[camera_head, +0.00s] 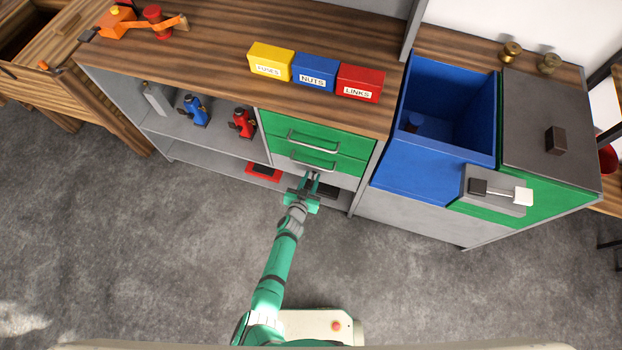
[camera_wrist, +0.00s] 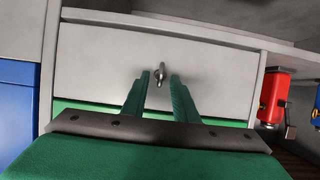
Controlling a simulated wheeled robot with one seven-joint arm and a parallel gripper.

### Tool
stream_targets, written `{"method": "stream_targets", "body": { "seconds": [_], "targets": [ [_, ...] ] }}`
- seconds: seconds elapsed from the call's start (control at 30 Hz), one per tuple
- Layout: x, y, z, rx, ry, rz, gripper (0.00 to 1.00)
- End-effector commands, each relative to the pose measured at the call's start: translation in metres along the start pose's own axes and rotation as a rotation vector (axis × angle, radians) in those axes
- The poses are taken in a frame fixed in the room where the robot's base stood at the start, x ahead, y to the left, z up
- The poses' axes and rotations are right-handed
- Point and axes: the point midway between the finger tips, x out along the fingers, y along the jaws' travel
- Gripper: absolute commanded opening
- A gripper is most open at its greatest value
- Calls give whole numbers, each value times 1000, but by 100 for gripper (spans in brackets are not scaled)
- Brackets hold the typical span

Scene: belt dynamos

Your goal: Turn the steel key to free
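The steel key (camera_wrist: 159,76) is a small metal piece on the light grey panel (camera_wrist: 100,65), which also shows below the green drawers in the head view (camera_head: 283,163). In the wrist view my gripper (camera_wrist: 161,80) is open, with its two green fingers on either side of the key. A gap shows between the key and each finger. I cannot tell how deep the key sits between them. In the head view my gripper (camera_head: 311,182) is in front of the panel, and the key is hidden or too small to make out.
Two green drawers (camera_head: 325,143) with bar handles are above the panel. A red tool (camera_head: 242,123) and a blue tool (camera_head: 196,110) stand on the shelf to the left. A blue bin (camera_head: 455,105) stands to the right. The grey floor (camera_head: 150,240) is clear.

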Motion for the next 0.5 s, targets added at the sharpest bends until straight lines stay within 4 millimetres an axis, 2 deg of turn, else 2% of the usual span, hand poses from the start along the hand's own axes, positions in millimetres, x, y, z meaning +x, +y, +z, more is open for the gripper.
{"method": "stream_targets", "body": {
  "seconds": [0.07, 0.2, 0.5],
  "targets": [
    [0, 0, 0, 0, 0, 0, 27],
    [0, 0, 0, 0, 0, 0, 0],
    [0, 0, 0, 7, 0, -3, 0]
  ]
}}
